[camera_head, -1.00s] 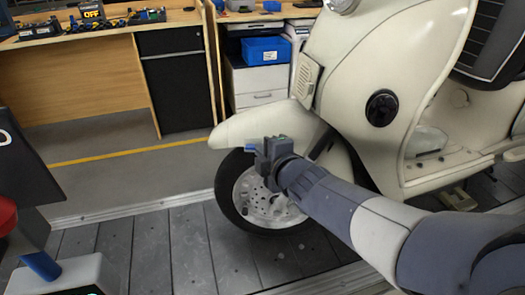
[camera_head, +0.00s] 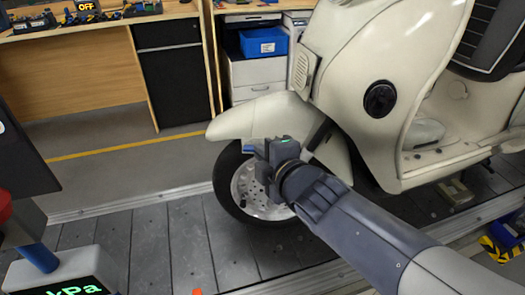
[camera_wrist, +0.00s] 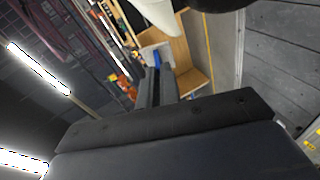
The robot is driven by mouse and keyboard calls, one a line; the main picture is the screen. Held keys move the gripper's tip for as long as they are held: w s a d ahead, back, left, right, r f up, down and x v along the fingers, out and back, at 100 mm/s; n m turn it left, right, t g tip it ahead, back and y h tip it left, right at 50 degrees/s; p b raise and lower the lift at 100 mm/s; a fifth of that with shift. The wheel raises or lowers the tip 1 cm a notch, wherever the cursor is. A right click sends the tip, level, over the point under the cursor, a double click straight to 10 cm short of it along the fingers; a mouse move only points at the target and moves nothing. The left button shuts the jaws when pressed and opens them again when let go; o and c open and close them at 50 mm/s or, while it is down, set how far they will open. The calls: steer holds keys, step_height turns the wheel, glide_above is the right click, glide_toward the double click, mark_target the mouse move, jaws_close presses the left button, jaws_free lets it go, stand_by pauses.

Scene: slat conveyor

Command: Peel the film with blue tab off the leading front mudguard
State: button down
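The cream front mudguard (camera_head: 248,119) of the scooter is left of centre in the head view, over the front wheel (camera_head: 236,192). A small blue tab (camera_head: 249,148) shows just below its lower edge. My gripper (camera_head: 260,152) is beside the wheel with its fingertips at the tab. In the wrist view the blue tab (camera_wrist: 157,59) sits between the tips of my gripper (camera_wrist: 155,75), whose fingers are close together and appear shut on it. A pale patch beside the tab may be film. The clear film on the mudguard cannot be made out.
The scooter body (camera_head: 350,70) stands close behind my arm on the dark slat conveyor (camera_head: 150,250). A kPa display (camera_head: 65,280) is at lower left. A desk (camera_head: 75,75) and a blue bin (camera_head: 264,42) are at the back. The grey floor between is clear.

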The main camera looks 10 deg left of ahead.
steer(key=s, duration=0.1)
steer(key=s+d+r, duration=0.1)
steer(key=s, duration=0.1)
steer(key=s+r, duration=0.1)
steer(key=s, duration=0.1)
steer(key=shift+d+r, duration=0.1)
steer(key=shift+d, duration=0.3)
steer(key=shift+s, duration=0.1)
